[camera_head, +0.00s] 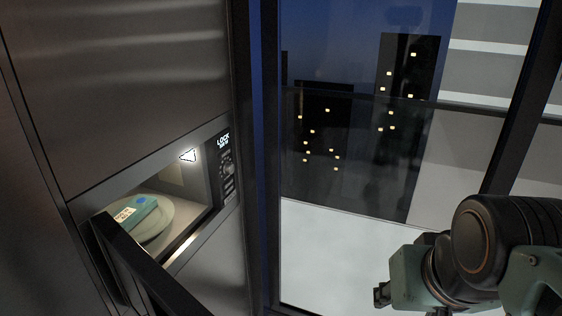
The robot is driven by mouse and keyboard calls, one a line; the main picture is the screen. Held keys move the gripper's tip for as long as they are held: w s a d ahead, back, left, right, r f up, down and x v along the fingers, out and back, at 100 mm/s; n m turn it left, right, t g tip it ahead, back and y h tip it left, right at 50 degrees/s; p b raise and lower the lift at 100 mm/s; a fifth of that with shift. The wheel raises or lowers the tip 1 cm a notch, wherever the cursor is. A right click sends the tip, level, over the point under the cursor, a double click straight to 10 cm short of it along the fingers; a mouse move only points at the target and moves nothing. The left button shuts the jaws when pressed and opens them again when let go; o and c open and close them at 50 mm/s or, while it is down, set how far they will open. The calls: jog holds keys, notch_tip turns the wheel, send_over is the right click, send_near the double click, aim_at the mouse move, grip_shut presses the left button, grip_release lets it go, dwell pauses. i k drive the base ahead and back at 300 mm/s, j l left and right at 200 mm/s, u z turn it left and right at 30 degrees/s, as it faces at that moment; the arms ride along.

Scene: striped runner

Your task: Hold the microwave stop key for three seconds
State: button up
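A microwave (228,205) is built into the tall metal cabinet on the left. Its door (140,262) stands open toward the lower left, and its inside is lit. The keys below the display are too small to tell which is stop. Inside, a teal box (135,214) with a white label lies on a round plate (163,228). My arm's end is at the lower right, well apart from the microwave; no fingertips can be made out clearly.
The cabinet front (120,75) rises above the microwave. A dark-framed window (350,150) with lit buildings beyond fills the middle. A pale surface (330,250) shows through its lower part. The open door juts out in front of the cavity. Space between panel and arm looks clear.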

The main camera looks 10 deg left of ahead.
aim_at(232, 186)
jog(key=i, duration=1.15)
jog(key=u, duration=0.4)
jog(key=i+u, duration=0.1)
jog(key=u, duration=0.65)
jog(key=i+l+u, duration=0.1)
jog(key=u, duration=0.25)
jog(key=i+j+z, duration=0.1)
jog(key=j+u, duration=0.4)
jog(key=i+l+z, duration=0.1)
jog(key=l+z, duration=0.2)
jog(key=z, duration=0.2)
